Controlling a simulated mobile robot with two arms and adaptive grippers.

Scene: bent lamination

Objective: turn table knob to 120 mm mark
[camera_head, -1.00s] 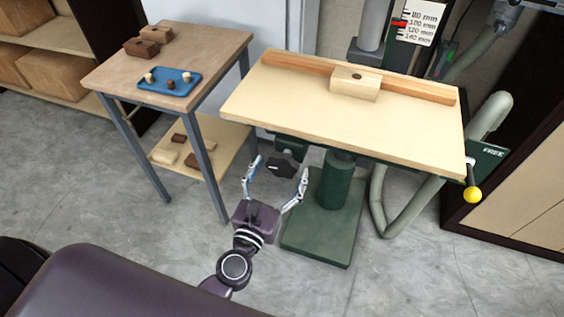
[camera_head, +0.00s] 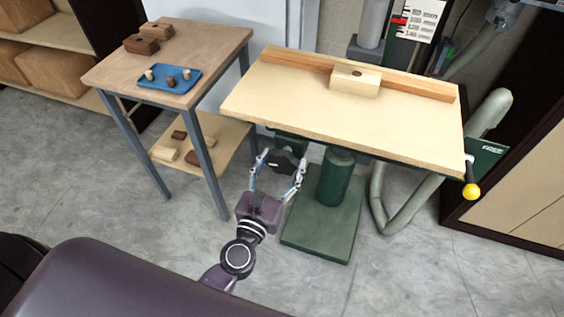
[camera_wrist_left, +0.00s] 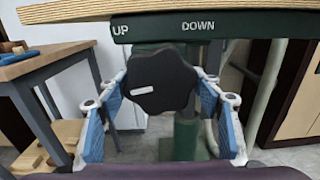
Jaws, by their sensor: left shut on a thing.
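The black lobed knob (camera_head: 287,161) sits under the front edge of the pale table (camera_head: 340,105). In the left wrist view the knob (camera_wrist_left: 160,80) has a white mark and lies below a green strip (camera_wrist_left: 215,27) lettered UP and DOWN. My left gripper (camera_head: 283,164) is around the knob, with one blue-padded finger on each side, shut on it. The mm scale (camera_head: 419,18) stands behind the table. Its red pointer (camera_head: 399,20) is near the 100 mm label; the exact reading is too small to tell. My right gripper is not in view.
A green column and base (camera_head: 322,228) stand under the table. A yellow-ended handle (camera_head: 471,191) hangs at its right corner. A side table (camera_head: 205,45) with a blue tray (camera_head: 170,90) stands to the left. The floor in front is open.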

